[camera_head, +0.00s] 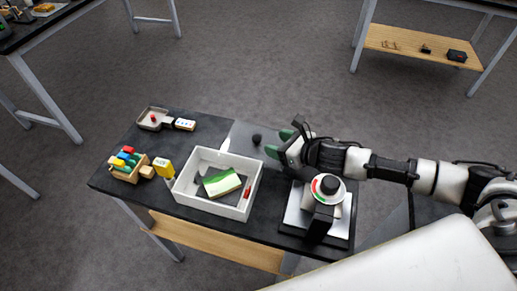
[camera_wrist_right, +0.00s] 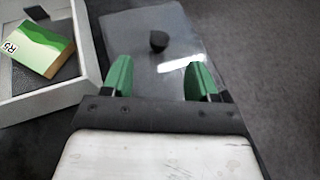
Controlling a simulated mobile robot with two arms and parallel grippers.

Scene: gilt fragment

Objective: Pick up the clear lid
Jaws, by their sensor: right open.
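The right wrist view shows a wide gap between the fingers (camera_wrist_right: 160,78). My left gripper is not in view.
The white box (camera_head: 247,205) holds a green-and-cream block (camera_head: 221,182). A device with a round white dial (camera_head: 328,187) stands close below my right gripper. A wooden crate (camera_head: 122,175) of coloured pieces and a small tray (camera_head: 152,117) are at the left.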

